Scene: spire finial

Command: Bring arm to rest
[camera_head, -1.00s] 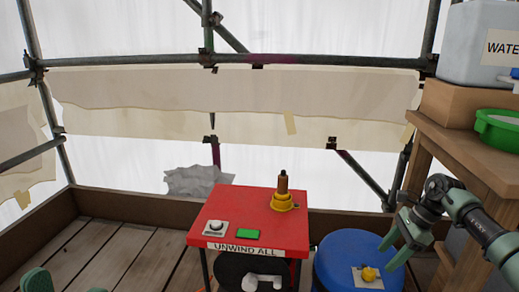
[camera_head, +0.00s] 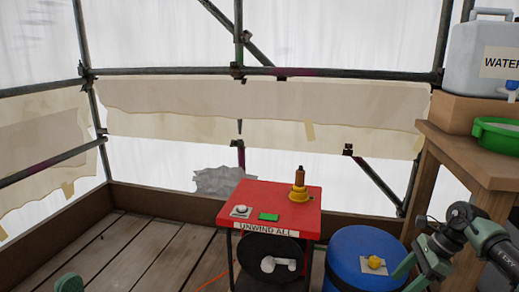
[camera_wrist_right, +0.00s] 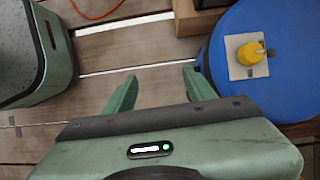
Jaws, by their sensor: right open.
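My right arm comes in from the right edge in the head view, with its green gripper (camera_head: 408,268) low beside the blue drum, partly cut off by the frame. In the right wrist view the gripper (camera_wrist_right: 159,80) has its two green fingers apart, with only floorboards seen between them. It holds nothing. The blue drum (camera_head: 342,270) is close by; in the wrist view it (camera_wrist_right: 290,80) lies beyond the right finger. A small green piece at the bottom left of the head view appears to be part of my left arm; its gripper does not show.
A red table (camera_head: 262,193) bears a yellow-based brown finial (camera_head: 299,186), a white knob (camera_head: 240,211) and a green button (camera_head: 268,217). A yellow knob (camera_head: 375,262) sits on the drum. A wooden bench (camera_head: 470,155) with a green bowl (camera_head: 498,146) stands right. Floorboards at left are clear.

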